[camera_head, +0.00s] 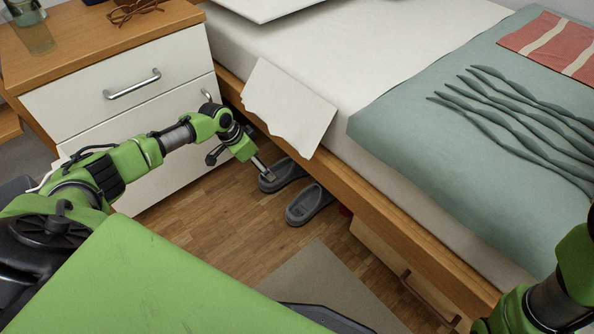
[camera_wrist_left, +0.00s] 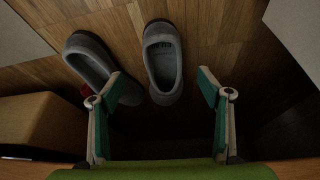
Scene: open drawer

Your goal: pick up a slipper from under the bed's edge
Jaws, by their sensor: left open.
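Two grey slippers lie on the wooden floor by the bed's edge. The farther slipper (camera_head: 287,170) is at the upper left, partly covered by my left gripper (camera_head: 266,176). The nearer slipper (camera_head: 311,206) is to its lower right. In the left wrist view, one slipper (camera_wrist_left: 162,52) is centred ahead of my open, empty fingers (camera_wrist_left: 160,78). The other slipper (camera_wrist_left: 92,58) is at the left, partly behind a finger. I cannot tell whether a finger touches a slipper. My right arm shows at the lower right; its gripper is out of view.
The bed's wooden rail (camera_head: 395,232) runs beside the slippers, with a white sheet corner (camera_head: 288,108) hanging over it. A wooden under-bed drawer (camera_head: 385,262) is at the right. A white-fronted nightstand (camera_head: 125,97) stands at the left. A grey rug (camera_head: 325,285) lies in front.

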